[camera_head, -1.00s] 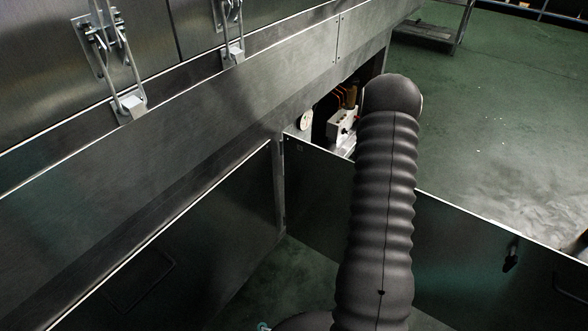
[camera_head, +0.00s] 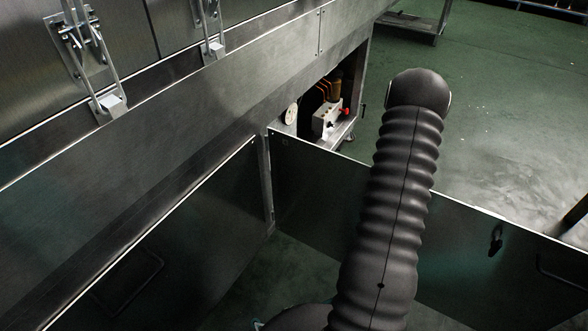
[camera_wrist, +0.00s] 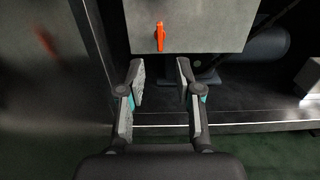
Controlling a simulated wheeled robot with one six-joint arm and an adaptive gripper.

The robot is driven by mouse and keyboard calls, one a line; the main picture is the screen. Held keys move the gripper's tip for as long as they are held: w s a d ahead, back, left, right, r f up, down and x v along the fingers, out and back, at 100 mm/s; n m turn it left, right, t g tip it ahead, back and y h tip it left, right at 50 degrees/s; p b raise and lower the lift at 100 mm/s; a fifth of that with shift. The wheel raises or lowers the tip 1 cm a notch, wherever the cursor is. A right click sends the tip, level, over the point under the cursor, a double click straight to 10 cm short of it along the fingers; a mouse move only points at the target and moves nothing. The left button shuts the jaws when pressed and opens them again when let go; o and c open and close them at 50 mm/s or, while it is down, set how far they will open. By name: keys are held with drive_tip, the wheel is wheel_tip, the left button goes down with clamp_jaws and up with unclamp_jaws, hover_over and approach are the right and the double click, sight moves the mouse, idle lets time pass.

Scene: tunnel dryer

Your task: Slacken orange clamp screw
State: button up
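An orange-red upright lever-like part (camera_wrist: 160,36), which looks like the clamp screw, sits on the front of a grey box (camera_wrist: 208,27) in the wrist view. My gripper (camera_wrist: 160,72) is open and empty, its two fingers apart below the orange part in the picture and not touching it. In the head view a pale box (camera_head: 326,119) stands inside the opening, with a red knob (camera_head: 345,111) at its right side; I cannot tell if this is the same part. My gripper does not show in the head view.
An open metal door panel (camera_head: 300,185) stands beside the opening, partly behind my arm. A round white dial (camera_head: 291,114) is at the opening's left. A metal ledge (camera_wrist: 250,126) crosses under the fingers in the wrist view. Green floor (camera_head: 500,110) is clear at the right.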

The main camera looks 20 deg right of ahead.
drive_tip(key=shift+v, duration=1.1)
drive_tip(key=s+d+r+n+g+h+p, duration=0.15)
drive_tip(key=s+d+n, duration=0.25)
drive_tip(key=d, duration=0.7)
drive_tip(key=s+d+r+n+g+h+p, duration=0.1)
drive_tip(key=s+d+r+n+g+h, duration=0.2)
drive_tip(key=d, duration=0.7)
drive_tip(key=s+a+r+n+g+p, duration=0.1)
drive_tip(key=a+r+n+g+p, duration=0.4)
drive_tip(key=a+r+n, duration=1.2)
drive_tip(key=s+a+r+n+h+p, duration=0.1)
drive_tip(key=s+a+r, duration=0.3)
drive_tip(key=a, duration=0.3)
drive_tip(key=s+a+r+n+h, duration=0.2)
drive_tip(key=s+a+r, duration=0.2)
drive_tip(key=s+a, duration=0.2)
drive_tip(key=s+a+r+n+h+p, duration=0.1)
drive_tip(key=s+a+r, duration=0.4)
drive_tip(key=a, duration=0.5)
drive_tip(key=shift+n+h+p, duration=0.35)
drive_tip(key=shift+n+h, duration=0.25)
drive_tip(key=shift+h, duration=0.15)
